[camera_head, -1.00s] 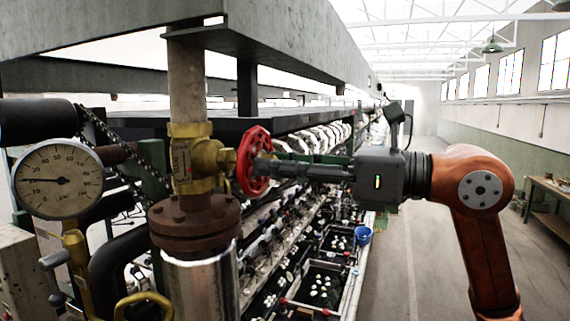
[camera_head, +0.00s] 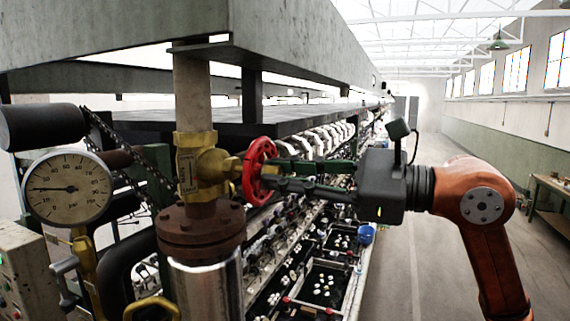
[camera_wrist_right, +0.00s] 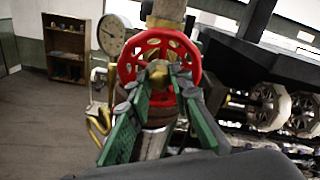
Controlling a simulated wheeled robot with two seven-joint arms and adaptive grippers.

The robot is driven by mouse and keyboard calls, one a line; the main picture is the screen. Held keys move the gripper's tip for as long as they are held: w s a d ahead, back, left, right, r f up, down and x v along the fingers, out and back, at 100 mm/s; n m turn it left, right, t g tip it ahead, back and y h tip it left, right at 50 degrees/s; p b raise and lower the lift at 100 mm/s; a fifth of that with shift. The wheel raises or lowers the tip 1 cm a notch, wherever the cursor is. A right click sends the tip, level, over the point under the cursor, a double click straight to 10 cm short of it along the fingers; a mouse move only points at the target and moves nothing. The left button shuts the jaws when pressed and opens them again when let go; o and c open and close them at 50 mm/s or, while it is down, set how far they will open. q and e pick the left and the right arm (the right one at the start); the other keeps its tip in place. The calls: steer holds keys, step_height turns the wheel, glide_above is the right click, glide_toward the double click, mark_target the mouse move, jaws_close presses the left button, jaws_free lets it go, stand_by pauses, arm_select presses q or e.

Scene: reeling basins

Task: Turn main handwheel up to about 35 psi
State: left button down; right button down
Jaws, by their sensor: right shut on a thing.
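The red main handwheel (camera_head: 248,180) stands upright on the right side of the brass valve (camera_head: 202,172). It also shows in the right wrist view (camera_wrist_right: 190,60). My right gripper (camera_head: 271,174) reaches it from the right and is shut on it. In the right wrist view its green-padded fingers (camera_wrist_right: 160,88) lie either side of the wheel's middle. The fingers hide part of the wheel. The psi gauge (camera_head: 70,207) faces me at the left; its needle points left, at about 20. It also shows in the right wrist view (camera_wrist_right: 111,36). My left gripper is out of view.
A flanged pipe (camera_head: 201,230) stands under the valve, with a grey beam (camera_head: 115,35) above. A yellow handle (camera_head: 152,304) is at lower left. Reeling basins (camera_head: 325,285) run back behind the wheel. The aisle floor (camera_head: 410,260) to the right is clear.

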steer(key=n+p, duration=0.1)
steer(key=n, duration=0.4)
steer(key=shift+n+p, duration=0.3)
steer(key=shift+p, duration=0.1)
steer(key=n+p, duration=0.1)
steer(key=n, duration=0.6)
steer(key=shift+p, duration=0.4)
steer(key=n+p, duration=0.1)
steer(key=n, duration=0.8)
steer(key=shift+f+p, duration=0.15)
steer(key=shift+p, duration=0.15)
steer(key=c, duration=1.9)
jaws_free()
steer(key=shift+d, duration=0.1)
